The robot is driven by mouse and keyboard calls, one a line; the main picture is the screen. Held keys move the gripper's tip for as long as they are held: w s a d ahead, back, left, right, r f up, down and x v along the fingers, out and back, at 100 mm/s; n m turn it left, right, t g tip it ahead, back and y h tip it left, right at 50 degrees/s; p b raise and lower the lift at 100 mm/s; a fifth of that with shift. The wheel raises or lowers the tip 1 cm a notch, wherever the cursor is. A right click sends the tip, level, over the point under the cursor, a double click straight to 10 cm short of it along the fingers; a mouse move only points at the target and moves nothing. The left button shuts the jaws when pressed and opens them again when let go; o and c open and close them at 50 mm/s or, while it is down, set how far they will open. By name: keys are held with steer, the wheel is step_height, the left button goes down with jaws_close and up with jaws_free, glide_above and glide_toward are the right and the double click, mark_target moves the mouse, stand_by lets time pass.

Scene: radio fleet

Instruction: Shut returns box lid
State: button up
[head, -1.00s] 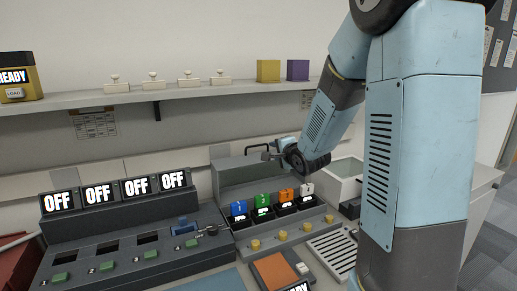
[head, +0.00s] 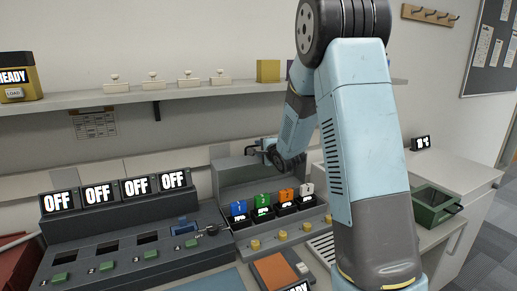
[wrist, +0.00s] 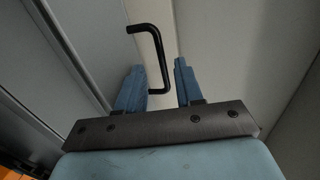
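The grey lid (head: 240,172) stands raised behind a grey box (head: 250,240) holding blue, green, orange and white labelled units. A black bar handle (head: 252,148) is on the lid's top edge; it also shows in the wrist view (wrist: 156,50). My gripper (head: 266,151) is by the right part of the handle. In the wrist view my gripper (wrist: 158,75) has its two blue fingers apart. One end of the handle lies in the gap between them, close to the left finger. I cannot tell whether they touch.
A dark control console (head: 130,255) with several OFF displays stands at the left. A shelf (head: 210,92) with several pale items and a yellow block (head: 268,70) runs above. A green tray (head: 432,205) sits at the right.

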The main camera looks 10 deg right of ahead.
mark_target(255, 146)
steer(key=shift+x, duration=1.6)
steer(key=shift+c, duration=0.4)
jaws_close()
steer(key=shift+s+f, duration=0.1)
steer(key=shift+f, duration=0.1)
